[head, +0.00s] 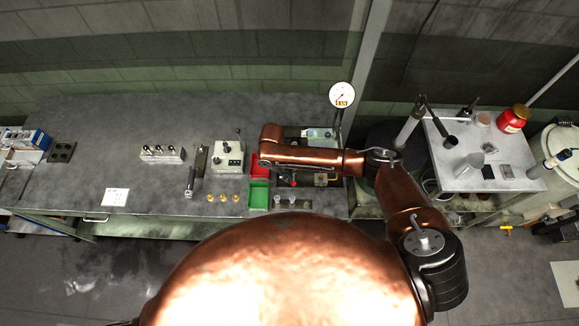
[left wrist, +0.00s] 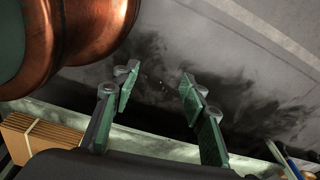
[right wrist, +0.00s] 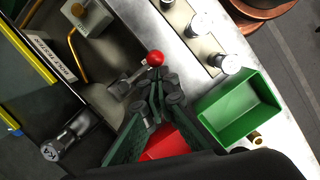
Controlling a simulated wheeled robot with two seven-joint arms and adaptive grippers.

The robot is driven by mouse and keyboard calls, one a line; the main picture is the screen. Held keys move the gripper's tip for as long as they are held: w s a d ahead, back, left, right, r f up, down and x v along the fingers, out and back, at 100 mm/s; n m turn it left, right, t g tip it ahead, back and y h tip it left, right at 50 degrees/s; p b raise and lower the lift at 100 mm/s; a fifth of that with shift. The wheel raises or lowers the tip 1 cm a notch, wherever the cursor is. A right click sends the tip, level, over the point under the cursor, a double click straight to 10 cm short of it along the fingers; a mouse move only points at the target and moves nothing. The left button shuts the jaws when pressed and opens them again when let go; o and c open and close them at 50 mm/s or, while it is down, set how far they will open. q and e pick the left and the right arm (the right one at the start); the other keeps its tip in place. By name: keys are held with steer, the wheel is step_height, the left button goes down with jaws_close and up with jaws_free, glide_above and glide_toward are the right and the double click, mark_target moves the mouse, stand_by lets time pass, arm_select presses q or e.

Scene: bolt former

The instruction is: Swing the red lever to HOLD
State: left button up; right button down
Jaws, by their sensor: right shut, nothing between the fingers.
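In the head view my right arm covers much of the tester. No HOLD marking is readable. My left gripper (left wrist: 158,85) is open and empty, away from the bench, over dark, stained floor.
A green bin (right wrist: 240,108) and a red bin (right wrist: 166,143) sit close to my right gripper. Metal posts (right wrist: 202,25) stand on a plate nearby. A dial gauge (head: 341,95) rises behind my right arm. The bench (head: 90,130) has free room at the left.

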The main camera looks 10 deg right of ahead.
arm_select(q)
step_height(320, 180, up, 7)
steer(key=w+p, duration=0.1)
steer(key=p, duration=0.6)
steer(key=shift+w, duration=0.25)
arm_select(e)
steer(key=v, duration=2)
arm_select(q)
steer(key=shift+d, duration=0.1)
